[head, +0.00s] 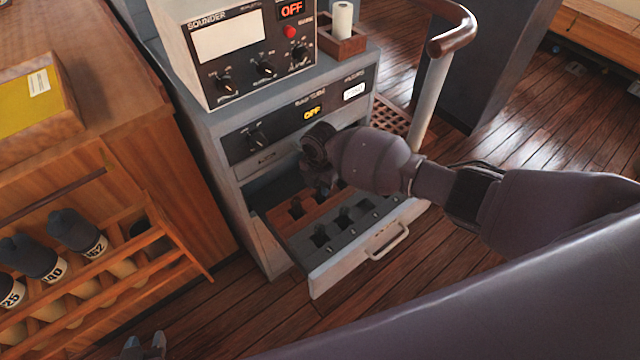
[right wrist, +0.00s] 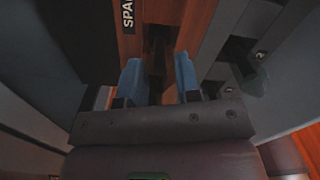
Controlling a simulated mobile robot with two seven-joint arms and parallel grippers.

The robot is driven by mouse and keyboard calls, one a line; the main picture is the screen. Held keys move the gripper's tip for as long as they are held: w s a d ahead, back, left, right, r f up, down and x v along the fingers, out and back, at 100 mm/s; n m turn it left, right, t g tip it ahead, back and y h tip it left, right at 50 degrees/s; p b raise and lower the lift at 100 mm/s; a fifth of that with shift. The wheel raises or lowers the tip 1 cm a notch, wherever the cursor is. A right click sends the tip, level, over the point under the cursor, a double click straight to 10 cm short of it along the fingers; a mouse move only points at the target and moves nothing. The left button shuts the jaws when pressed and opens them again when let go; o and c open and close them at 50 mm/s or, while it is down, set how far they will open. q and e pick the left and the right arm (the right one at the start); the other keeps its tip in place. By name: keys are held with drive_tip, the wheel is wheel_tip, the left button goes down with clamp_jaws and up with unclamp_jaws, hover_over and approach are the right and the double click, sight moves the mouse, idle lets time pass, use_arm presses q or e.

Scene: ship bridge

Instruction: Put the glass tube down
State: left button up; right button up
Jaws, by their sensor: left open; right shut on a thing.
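My right gripper (head: 322,182) reaches down into the open drawer (head: 345,262) of the grey console. In the right wrist view its two blue fingers (right wrist: 159,80) stand apart around a dark, narrow thing, which I take to be the glass tube (right wrist: 158,50); its outline is hard to make out. It is over a reddish-brown wooden strip (head: 310,217) with square holes, lettered "SPA" in the wrist view. I cannot tell whether the tube sits in a hole. My left gripper (head: 145,345) shows only its fingertips at the bottom edge, open.
A grey strip with numbered slots (head: 345,232) lies beside the wooden one. The sounder box (head: 235,50) and a wooden holder (head: 342,42) with a white cylinder stand on the console. A rail post (head: 432,95) rises at its right. A wooden rack (head: 100,265) stands left.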

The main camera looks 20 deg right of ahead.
drive_tip(key=shift+f, duration=0.1)
drive_tip(key=shift+f, duration=0.15)
drive_tip(key=o, duration=0.9)
drive_tip(key=shift+w+r, duration=0.1)
drive_tip(key=shift+r, duration=0.45)
wheel_tip(320, 180, up, 11)
drive_tip(key=shift+r+p, duration=0.2)
drive_tip(key=shift+p, duration=0.85)
